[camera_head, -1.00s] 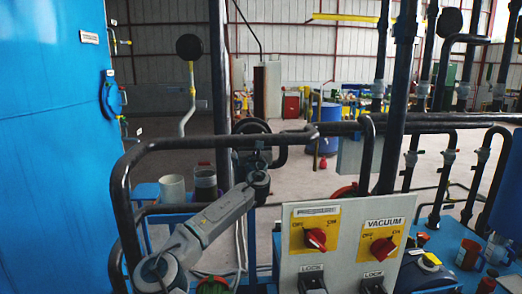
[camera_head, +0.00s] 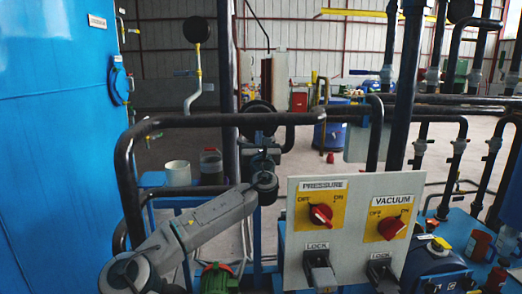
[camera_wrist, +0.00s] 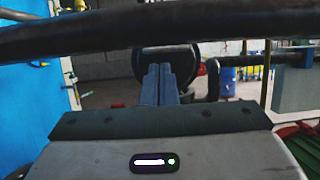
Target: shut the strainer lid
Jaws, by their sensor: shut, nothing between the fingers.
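A dark round disc (camera_head: 258,114), which looks like the strainer lid, stands upright behind the black pipe rail in the head view. Dark fittings, perhaps the strainer body, sit below it and are partly hidden by my arm. In the wrist view the round dark part (camera_wrist: 166,62) is straight ahead, beyond my fingertips. My gripper (camera_wrist: 160,72) is shut and empty, with its fingers together. In the head view my gripper (camera_head: 263,165) is in front of the fittings, below the rail. I cannot tell whether it touches them.
The black pipe rail (camera_head: 222,120) crosses in front of the disc and across the top of the wrist view. A switch panel (camera_head: 350,230) stands close on the right. A white cup (camera_head: 177,173) and a grey container (camera_head: 211,167) stand left. A blue vessel (camera_head: 55,150) fills the far left.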

